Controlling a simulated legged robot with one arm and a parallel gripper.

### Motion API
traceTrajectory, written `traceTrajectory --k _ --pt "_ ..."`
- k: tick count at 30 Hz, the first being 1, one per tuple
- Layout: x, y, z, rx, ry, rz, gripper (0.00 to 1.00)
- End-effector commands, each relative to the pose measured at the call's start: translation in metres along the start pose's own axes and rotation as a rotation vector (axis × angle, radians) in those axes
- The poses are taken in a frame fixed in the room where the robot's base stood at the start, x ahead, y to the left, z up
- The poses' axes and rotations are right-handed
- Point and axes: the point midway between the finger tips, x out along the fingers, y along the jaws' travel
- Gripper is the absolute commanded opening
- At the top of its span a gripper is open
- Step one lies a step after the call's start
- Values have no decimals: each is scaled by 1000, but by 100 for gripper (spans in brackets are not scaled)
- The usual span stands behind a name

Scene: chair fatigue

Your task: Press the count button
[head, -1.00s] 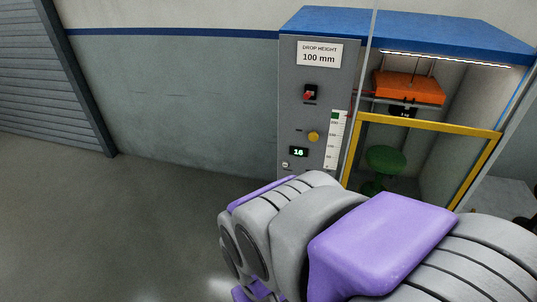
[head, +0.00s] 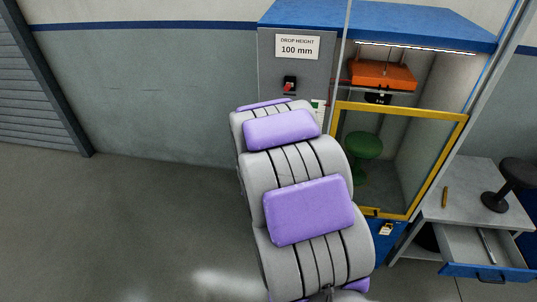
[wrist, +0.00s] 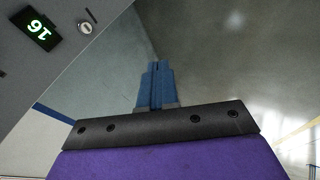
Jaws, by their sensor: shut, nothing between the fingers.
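The grey control panel (head: 268,75) of the test cabinet stands in the head view, its lower part hidden behind my arm. In the wrist view, at upper left, the panel carries a green-lit counter display (wrist: 38,28) reading 16. Beside it is a small round silver fitting (wrist: 85,28); I cannot tell whether it is the count button. My gripper (wrist: 158,66) shows its blue fingers closed together and empty. The fingers are to the right of the display and fitting in that view, apart from both. My gripper is hidden in the head view.
A red switch (head: 290,86) sits under the drop-height sign (head: 297,47). Right of the panel, a yellow-framed guard (head: 392,112) fronts a chamber with a green stool (head: 363,146) and an orange weight (head: 383,75). A bench with an open drawer (head: 488,272) stands right. Floor at left is clear.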

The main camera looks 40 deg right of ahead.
Motion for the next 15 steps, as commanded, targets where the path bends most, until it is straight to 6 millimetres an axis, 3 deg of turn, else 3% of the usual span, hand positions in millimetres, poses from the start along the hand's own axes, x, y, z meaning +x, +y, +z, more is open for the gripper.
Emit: traceTrajectory --k 3,9,15 --pt "39 21 13 -87 78 57 0" --pt "94 49 34 -219 233 181 0" --pt "118 54 42 -304 347 302 0"
